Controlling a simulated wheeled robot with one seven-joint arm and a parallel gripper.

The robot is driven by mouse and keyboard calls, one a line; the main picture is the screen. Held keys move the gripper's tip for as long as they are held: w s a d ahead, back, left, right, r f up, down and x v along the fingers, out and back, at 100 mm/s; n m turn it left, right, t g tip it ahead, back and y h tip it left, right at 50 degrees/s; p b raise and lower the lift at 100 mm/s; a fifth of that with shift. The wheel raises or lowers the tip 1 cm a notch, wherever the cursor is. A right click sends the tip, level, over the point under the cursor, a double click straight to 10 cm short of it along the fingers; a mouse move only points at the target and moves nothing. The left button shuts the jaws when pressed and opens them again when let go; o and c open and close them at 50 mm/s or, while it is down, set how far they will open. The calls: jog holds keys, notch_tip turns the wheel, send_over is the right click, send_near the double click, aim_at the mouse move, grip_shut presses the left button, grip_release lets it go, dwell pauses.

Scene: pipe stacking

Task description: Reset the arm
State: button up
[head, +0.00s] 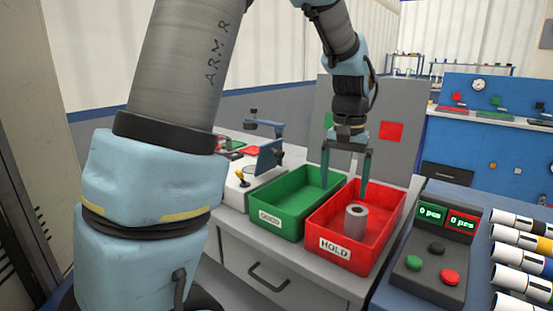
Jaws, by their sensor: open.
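My gripper (345,175) hangs pointing down over the far side of two bins, near the wall they share. Its two teal fingers are spread apart with nothing between them. A grey pipe piece (356,222) stands upright in the red bin marked HOLD (336,248), apart from the fingers. The green bin marked GOOD (270,219) is left of it and looks empty. My arm fills much of the left of the view.
A console (436,255) with two displays reading 0 pcs and several buttons stands right of the red bin. Several capped pipes (522,258) lie at the right edge. A fixture with a blue plate (270,157) stands left of the green bin.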

jog(key=s+a+n+p, duration=0.2)
jog(key=a, duration=1.1)
jog(key=s+a+f+n+t+p, duration=0.1)
jog(key=s+a+n+p, duration=0.1)
jog(key=a, duration=1.1)
jog(key=shift+s+a+f+n+p, duration=0.25)
jog(key=shift+s+n+p, duration=0.05)
jog(key=shift+s+n, duration=0.3)
jog(key=shift+w, duration=0.1)
